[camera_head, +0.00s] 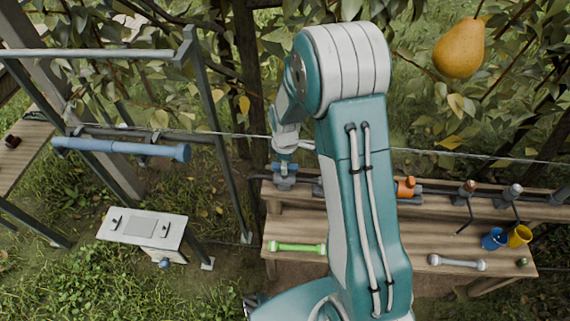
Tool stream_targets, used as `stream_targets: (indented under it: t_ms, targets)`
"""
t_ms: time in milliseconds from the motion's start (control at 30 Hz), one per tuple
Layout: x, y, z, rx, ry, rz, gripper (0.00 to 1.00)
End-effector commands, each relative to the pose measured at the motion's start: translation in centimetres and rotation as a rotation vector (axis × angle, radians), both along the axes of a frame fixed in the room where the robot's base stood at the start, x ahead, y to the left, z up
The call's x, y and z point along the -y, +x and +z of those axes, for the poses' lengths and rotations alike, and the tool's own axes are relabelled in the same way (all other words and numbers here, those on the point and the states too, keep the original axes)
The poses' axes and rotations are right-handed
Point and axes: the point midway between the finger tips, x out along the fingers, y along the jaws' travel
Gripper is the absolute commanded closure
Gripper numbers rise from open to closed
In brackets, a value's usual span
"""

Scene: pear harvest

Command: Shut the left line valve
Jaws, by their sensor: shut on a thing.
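The left line valve, with a blue handle (284,167), stands on a grey body at the left end of the bench's back ledge. My gripper (285,155) reaches down onto this handle from above and is shut on it. The fingers are small in view, and the exact angle of the handle is hard to tell. A second valve with an orange handle (405,186) sits farther right on the same line, partly behind my arm. My arm hides the middle of the line between them.
The wooden bench (295,262) holds a green bar (297,247), a pale bar (457,263), a blue cup (494,239) and a yellow cup (519,236). A metal frame with a blue roller (120,149) and a white panel box (143,228) stand left. A pear (459,48) hangs upper right.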

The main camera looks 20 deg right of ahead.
Motion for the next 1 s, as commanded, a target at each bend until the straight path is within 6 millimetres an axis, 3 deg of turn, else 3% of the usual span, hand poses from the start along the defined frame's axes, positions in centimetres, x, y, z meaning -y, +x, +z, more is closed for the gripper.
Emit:
stream_targets:
  t_ms: [367, 1000]
  targets:
    - [-0.15, 0.26, 0.05, 0.008, 0.001, -0.180, 1.00]
    - [-0.15, 0.40, 0.12, 0.011, 0.004, -0.780, 1.00]
